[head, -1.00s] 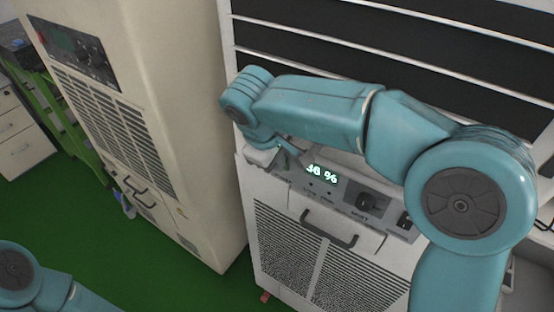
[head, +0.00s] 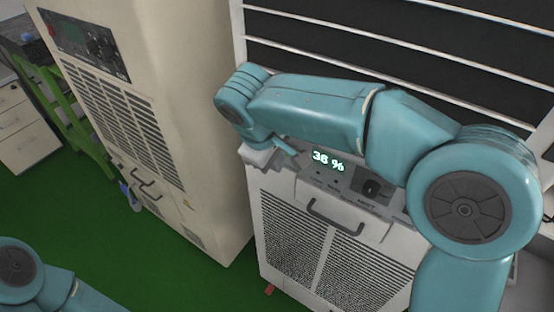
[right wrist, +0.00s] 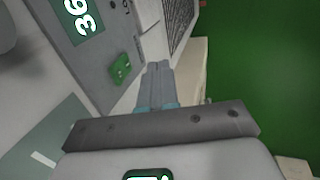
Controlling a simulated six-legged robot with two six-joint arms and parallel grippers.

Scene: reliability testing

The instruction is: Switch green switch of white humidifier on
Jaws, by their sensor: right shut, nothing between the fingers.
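The white humidifier (head: 283,222) stands in front of me, with a grey panel and a lit percent display (head: 328,160) on top; the display also shows in the right wrist view (right wrist: 82,18). The green switch (right wrist: 121,70) sits on the grey panel in the right wrist view; in the head view I cannot make it out behind my arm. My right gripper (head: 290,149) is at the panel's left end. In the right wrist view my right gripper (right wrist: 158,66) is shut and empty, with its fingertips just right of the switch. Contact cannot be told. My left gripper is out of view.
A dark knob (head: 372,188) and a front handle (head: 335,216) are on the humidifier. A tall beige cabinet (head: 190,110) stands close on the left. Dark shelving (head: 400,45) rises behind. Green floor (head: 60,215) is open at the lower left.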

